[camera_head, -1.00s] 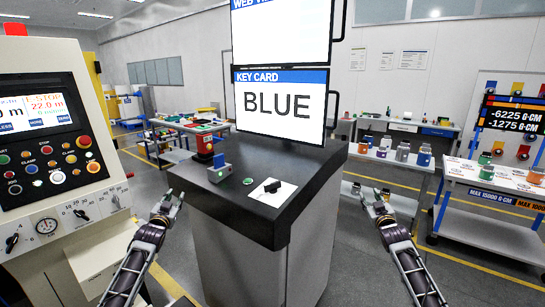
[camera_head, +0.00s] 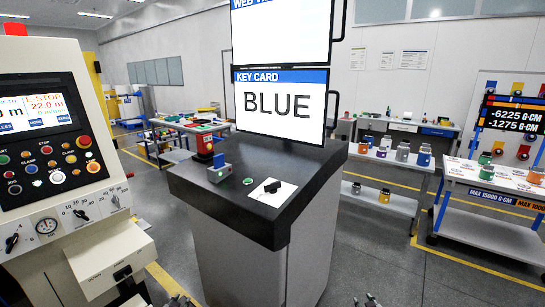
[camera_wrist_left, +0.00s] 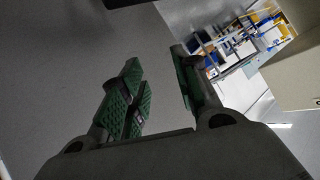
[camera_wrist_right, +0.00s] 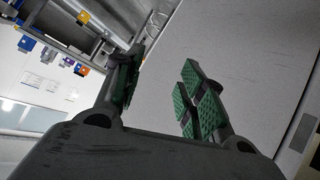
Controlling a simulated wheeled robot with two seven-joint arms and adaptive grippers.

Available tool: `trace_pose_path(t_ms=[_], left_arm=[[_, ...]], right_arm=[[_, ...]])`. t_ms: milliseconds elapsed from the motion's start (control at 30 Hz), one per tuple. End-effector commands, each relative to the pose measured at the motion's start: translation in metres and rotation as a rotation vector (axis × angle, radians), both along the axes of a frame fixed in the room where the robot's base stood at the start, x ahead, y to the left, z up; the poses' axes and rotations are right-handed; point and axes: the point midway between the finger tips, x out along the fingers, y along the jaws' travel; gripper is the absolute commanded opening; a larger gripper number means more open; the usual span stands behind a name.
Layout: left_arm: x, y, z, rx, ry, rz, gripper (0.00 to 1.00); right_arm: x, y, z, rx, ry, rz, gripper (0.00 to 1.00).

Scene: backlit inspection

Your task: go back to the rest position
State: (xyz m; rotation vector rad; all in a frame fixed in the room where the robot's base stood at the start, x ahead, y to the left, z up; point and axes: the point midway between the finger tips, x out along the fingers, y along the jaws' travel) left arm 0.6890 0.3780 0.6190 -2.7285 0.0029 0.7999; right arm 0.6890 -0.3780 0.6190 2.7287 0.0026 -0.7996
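My left gripper (camera_wrist_left: 155,88) fills the lower part of the left wrist view. Its green-padded fingers stand apart with nothing between them. My right gripper (camera_wrist_right: 160,95) shows in the right wrist view, also with its fingers apart and empty. In the head view only the tips of both grippers show at the bottom edge, the left one (camera_head: 180,300) in front of the console and the right one (camera_head: 368,300) to its right. Neither touches anything.
A dark-topped console (camera_head: 225,205) stands ahead, with a "KEY CARD BLUE" screen (camera_head: 280,105) above it. A control panel (camera_head: 55,140) is close on the left. A shelf cart (camera_head: 490,185) stands at right. The floor right of the console is clear.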

Motion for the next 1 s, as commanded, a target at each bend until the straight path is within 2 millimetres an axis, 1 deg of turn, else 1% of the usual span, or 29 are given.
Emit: trace_pose_path(t_ms=[33, 100, 267, 300, 367, 500, 667, 800, 967, 1000], left_arm=[[-0.016, -0.002, -0.021, -0.002, 0.034, 0.001, 0.31], [-0.037, -0.003, -0.046, -0.006, 0.077, 0.004, 0.31], [-0.088, -0.008, -0.1, -0.014, 0.172, 0.009, 0.31], [-0.101, -0.009, -0.113, -0.015, 0.196, 0.01, 0.31], [-0.122, -0.011, -0.131, -0.017, 0.231, 0.012, 0.31], [-0.172, -0.015, -0.172, -0.022, 0.314, 0.017, 0.31], [-0.233, -0.021, -0.214, -0.029, 0.409, 0.021, 0.31], [-0.289, -0.025, -0.246, -0.033, 0.49, 0.024, 0.31], [-0.356, -0.031, -0.278, -0.037, 0.584, 0.028, 0.31], [-0.373, -0.033, -0.284, -0.039, 0.607, 0.029, 0.31]], right_arm=[[-0.016, 0.002, -0.021, 0.002, 0.034, -0.001, 0.4], [-0.037, 0.003, -0.046, 0.006, 0.077, -0.004, 0.4], [-0.088, 0.008, -0.1, 0.014, 0.172, -0.009, 0.4], [-0.101, 0.009, -0.113, 0.015, 0.196, -0.01, 0.4], [-0.122, 0.011, -0.132, 0.017, 0.231, -0.012, 0.4], [-0.172, 0.015, -0.172, 0.023, 0.314, -0.016, 0.4], [-0.233, 0.02, -0.214, 0.029, 0.409, -0.021, 0.4], [-0.289, 0.025, -0.246, 0.033, 0.49, -0.025, 0.4], [-0.356, 0.031, -0.278, 0.037, 0.584, -0.028, 0.4], [-0.373, 0.032, -0.285, 0.038, 0.608, -0.029, 0.4]])
